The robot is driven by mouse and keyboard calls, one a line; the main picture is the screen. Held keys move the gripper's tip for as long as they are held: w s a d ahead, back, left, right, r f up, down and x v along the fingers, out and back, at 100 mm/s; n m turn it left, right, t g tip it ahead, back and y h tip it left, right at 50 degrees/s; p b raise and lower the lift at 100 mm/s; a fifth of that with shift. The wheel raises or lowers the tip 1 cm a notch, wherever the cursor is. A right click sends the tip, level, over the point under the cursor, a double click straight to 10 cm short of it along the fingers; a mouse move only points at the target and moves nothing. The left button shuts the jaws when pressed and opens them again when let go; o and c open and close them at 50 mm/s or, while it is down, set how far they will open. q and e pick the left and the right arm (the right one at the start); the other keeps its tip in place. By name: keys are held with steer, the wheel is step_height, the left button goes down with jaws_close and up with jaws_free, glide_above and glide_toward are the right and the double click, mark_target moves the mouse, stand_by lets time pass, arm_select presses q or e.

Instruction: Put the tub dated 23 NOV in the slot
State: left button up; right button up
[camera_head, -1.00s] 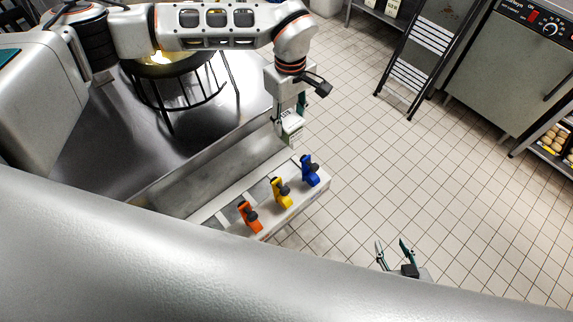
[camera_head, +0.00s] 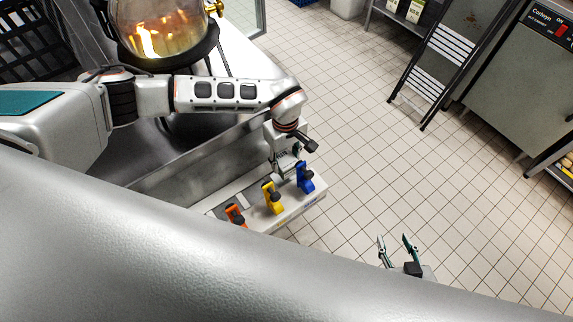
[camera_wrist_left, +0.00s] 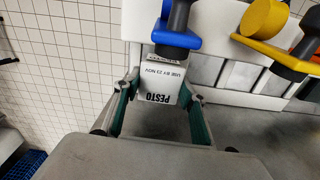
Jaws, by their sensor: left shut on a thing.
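The tub (camera_wrist_left: 162,82) has a white label reading PESTO and USE BY 23 NOV in the left wrist view. My left gripper (camera_head: 284,158) is shut on it, one finger on each side. The tub is at the blue-clamp end of the white slotted rack (camera_head: 292,212), beside the blue clamp (camera_head: 305,178). The blue clamp also shows just past the tub in the left wrist view (camera_wrist_left: 176,40). I cannot tell whether the tub's base is inside the slot there. My right gripper (camera_head: 398,246) is open and empty over the floor.
A yellow clamp (camera_head: 272,198) and an orange clamp (camera_head: 235,214) stand along the same rack; the slots by them look empty in the left wrist view. A steel counter edge (camera_head: 190,165) runs behind the rack.

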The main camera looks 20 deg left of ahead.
mark_target(286, 161)
arm_select(q)
step_height(286, 161, down, 4)
steer(key=shift+d+b, duration=0.1)
steer(key=shift+b, duration=1.05)
steer(key=shift+r, duration=0.1)
arm_select(e)
steer(key=shift+x, duration=1.2)
arm_select(q)
steer(key=o, duration=1.4)
steer(key=shift+c, duration=0.2)
arm_select(e)
steer(key=shift+s+f, duration=0.4)
steer(key=shift+f, duration=0.2)
